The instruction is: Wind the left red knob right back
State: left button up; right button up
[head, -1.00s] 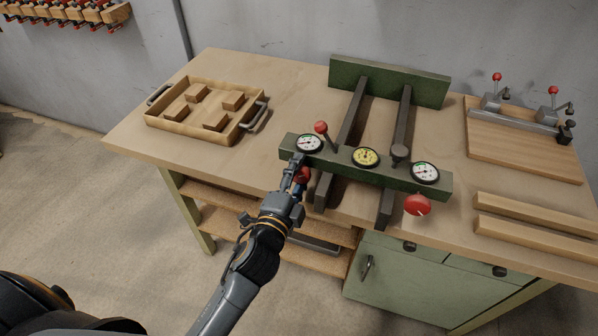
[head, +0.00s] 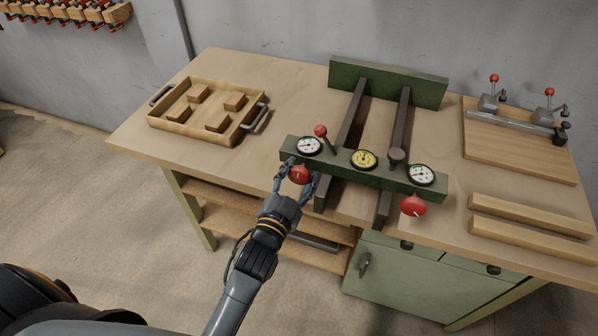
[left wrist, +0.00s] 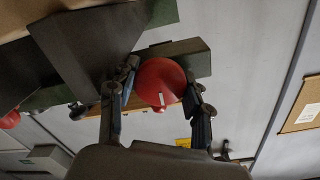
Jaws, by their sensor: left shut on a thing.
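The left red knob (head: 300,174) sits on the front of the press's green beam (head: 325,165), below the left dial (head: 309,146). My left gripper (head: 297,183) reaches it from the front, one finger on each side, and is shut on it. In the left wrist view the knob (left wrist: 160,84) shows between the two fingertips (left wrist: 163,92), with a short white mark on its face. The right red knob (head: 413,205) hangs below the right dial (head: 421,174), untouched. The left dial is too small to read exactly. My right gripper is out of view.
A yellow dial (head: 363,159) is mid-beam. A wooden tray (head: 180,136) with blocks lies to the left. Wood strips (head: 530,215) and a clamp board (head: 515,150) lie to the right.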

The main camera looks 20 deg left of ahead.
pick_arm(q)
jog(key=shift+n, duration=0.4)
jog(key=o, duration=1.2)
jog(key=shift+f, duration=0.1)
jog(key=shift+s+a, duration=0.2)
jog(key=shift+s, duration=1.8)
jog(key=shift+s+a, duration=0.2)
jog(key=shift+s, duration=1.8)
